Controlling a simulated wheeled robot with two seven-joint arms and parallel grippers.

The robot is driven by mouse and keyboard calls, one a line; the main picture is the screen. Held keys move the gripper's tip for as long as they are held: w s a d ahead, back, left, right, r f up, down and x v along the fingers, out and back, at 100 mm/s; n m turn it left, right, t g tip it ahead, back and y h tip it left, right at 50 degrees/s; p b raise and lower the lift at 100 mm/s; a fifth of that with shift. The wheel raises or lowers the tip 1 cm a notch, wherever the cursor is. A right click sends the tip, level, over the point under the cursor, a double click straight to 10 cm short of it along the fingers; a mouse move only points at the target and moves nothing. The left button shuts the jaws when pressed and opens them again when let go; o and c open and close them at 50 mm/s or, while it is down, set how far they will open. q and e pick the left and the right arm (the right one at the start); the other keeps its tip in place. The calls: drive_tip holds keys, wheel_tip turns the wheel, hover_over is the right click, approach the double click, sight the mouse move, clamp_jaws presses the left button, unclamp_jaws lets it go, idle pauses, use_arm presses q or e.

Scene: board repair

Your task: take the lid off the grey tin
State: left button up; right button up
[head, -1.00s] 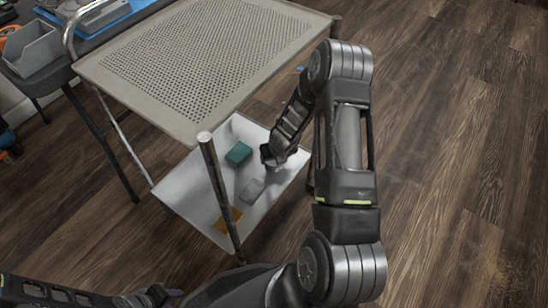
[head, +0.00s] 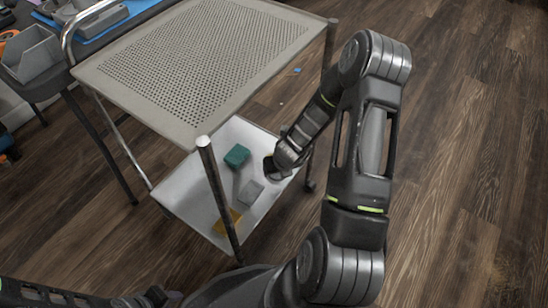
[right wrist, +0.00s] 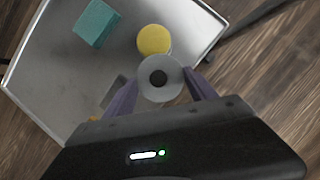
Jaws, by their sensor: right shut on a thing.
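My right gripper (right wrist: 160,82) is shut on a round grey lid with a dark knob (right wrist: 159,78), seen from above in the right wrist view. Just beyond it is a round thing with a yellow top or inside (right wrist: 153,38); I cannot tell if this is the open tin. In the head view my right gripper (head: 271,170) is over the right side of the cart's lower shelf, and the lid cannot be made out there. A dark part at the bottom left (head: 152,297) may be my left gripper, but its fingers are not clear.
The white lower shelf (head: 185,190) also holds a teal block (head: 237,156), a grey block (head: 251,193) and a yellow-orange thing (head: 228,221). The perforated upper shelf (head: 205,60) and a corner post (head: 218,195) stand close by. Open floor is on the right.

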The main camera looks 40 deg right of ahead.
drive_tip(key=s+a, duration=0.4)
drive_tip(key=s, duration=0.6)
drive_tip(key=shift+s+a, duration=0.2)
drive_tip(key=shift+s, duration=0.1)
idle(0.4)
